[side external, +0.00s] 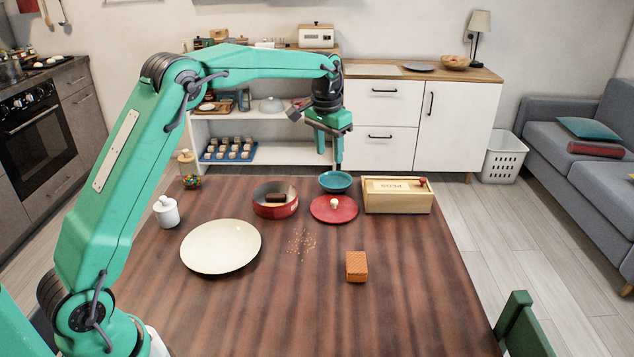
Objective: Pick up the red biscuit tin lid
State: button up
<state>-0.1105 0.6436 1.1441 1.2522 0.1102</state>
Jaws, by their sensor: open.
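The red biscuit tin lid (324,213) lies flat on the wooden table, with a round cream knob (334,203) on top. The open red tin (275,208) stands just left of it, with a dark brown item inside. My gripper (338,163) is open and empty, pointing down. In the picture it is above the lid, over the teal bowl's far rim, and does not touch the lid.
A teal bowl (335,182) sits right behind the lid, and a wooden box (397,197) stands to its right. A cream plate (221,246), crumbs (301,242) and an orange patterned block (356,267) lie nearer. A white jar (166,212) is at left. The front table is clear.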

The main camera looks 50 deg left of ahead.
jog(key=g, duration=0.1)
send_over(334, 200)
jog(key=f, duration=1)
jog(key=shift+d+f, duration=0.1)
jog(key=shift+d, duration=0.1)
jog(key=shift+s+f, duration=0.1)
jog(key=shift+f, duration=1.2)
jog(key=shift+a+f, duration=0.1)
jog(key=shift+f, duration=2.5)
grip_shut()
